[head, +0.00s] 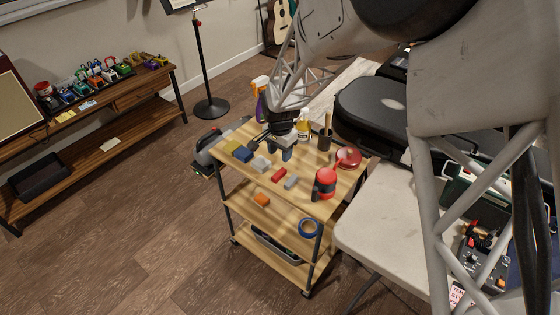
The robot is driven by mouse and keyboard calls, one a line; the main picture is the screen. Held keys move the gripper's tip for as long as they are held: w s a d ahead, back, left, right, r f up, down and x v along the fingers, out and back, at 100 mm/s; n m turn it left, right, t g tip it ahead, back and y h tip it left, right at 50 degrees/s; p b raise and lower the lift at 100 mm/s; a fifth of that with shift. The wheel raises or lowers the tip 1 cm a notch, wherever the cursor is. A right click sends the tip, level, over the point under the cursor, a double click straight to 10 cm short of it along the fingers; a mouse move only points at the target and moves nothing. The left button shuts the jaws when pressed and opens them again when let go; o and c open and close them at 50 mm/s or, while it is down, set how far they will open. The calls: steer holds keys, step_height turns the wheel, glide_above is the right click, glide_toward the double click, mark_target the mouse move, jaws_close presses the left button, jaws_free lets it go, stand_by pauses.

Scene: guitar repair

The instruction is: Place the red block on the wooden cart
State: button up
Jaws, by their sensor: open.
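The small red block (279,174) lies on the top shelf of the wooden cart (306,166), near its front edge. My gripper (280,153) points down over the same shelf, just behind the red block in the picture. Its two fingers are apart, and I see nothing held between them. Whether the fingertips touch the shelf cannot be told from this view.
Light blocks (261,163) and a grey block (291,183) flank the red block. A blue block (242,154), a red mug-like container (326,183) and a dark cup (324,140) also stand on top. A white table (378,215) adjoins the right side.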

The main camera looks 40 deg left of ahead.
steer(key=shift+r, duration=1.6)
steer(key=w+d+r, duration=0.1)
steer(key=d+r, duration=0.5)
steer(key=d, duration=0.6)
steer(key=w+d+r+t, duration=0.1)
steer(key=d+r, duration=0.5)
steer(key=d, duration=0.5)
steer(key=d+r, duration=0.6)
steer(key=d, duration=0.6)
steer(key=s+d+r+t, duration=0.15)
steer(key=s+d, duration=0.25)
steer(key=d, duration=0.4)
steer(key=s+d+r+g, duration=0.1)
steer(key=s+d+r, duration=0.25)
steer(key=d, duration=0.35)
steer(key=s+d+t, duration=0.1)
steer(key=s+d, duration=1)
steer(key=s, duration=0.2)
steer(key=shift+s+d+f, duration=0.2)
steer(key=shift+f, duration=0.1)
